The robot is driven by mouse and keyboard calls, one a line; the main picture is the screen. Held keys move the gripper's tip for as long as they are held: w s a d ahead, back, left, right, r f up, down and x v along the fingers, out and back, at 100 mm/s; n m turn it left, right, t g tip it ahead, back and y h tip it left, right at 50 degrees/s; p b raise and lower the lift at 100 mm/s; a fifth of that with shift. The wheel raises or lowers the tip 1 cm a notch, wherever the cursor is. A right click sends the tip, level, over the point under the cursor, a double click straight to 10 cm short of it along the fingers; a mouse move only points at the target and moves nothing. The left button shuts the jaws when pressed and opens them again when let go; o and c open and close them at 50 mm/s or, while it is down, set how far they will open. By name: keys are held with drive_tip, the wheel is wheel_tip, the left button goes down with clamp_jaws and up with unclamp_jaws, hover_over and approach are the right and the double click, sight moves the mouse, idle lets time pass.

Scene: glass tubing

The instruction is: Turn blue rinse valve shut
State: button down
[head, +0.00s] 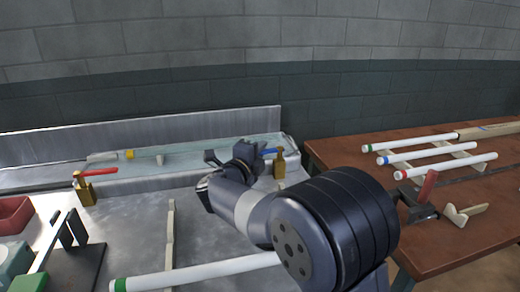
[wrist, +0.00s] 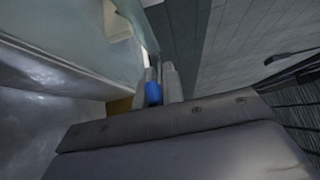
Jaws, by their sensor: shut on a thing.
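The blue rinse valve's handle (head: 269,151) shows in the head view just right of my gripper (head: 262,149), at the back of the metal bench. Its brass body (head: 279,163) stands below the handle's right end. In the wrist view the blue handle (wrist: 153,93) lies between the two fingers of my gripper (wrist: 160,82), which is shut on it. Part of the brass body (wrist: 119,106) shows at the left there. My gripper hides most of the handle, so its exact angle is hard to tell.
A red-handled valve (head: 86,186) stands at the left of the bench. A white tube with a green end (head: 190,272) lies in front. The brown table (head: 340,150) at right holds several tubes and a red clamp (head: 427,188). A raised metal ledge (head: 150,181) runs behind.

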drive_tip(key=shift+w+m+g+h, duration=0.2)
drive_tip(key=shift+m+g+h, duration=0.15)
drive_tip(key=shift+h, duration=0.25)
drive_tip(key=c, duration=1.5)
unclamp_jaws()
drive_tip(key=shift+s+a, duration=0.1)
drive_tip(key=shift+s, duration=0.05)
drive_tip(key=v, duration=1)
drive_tip(key=shift+s, duration=0.3)
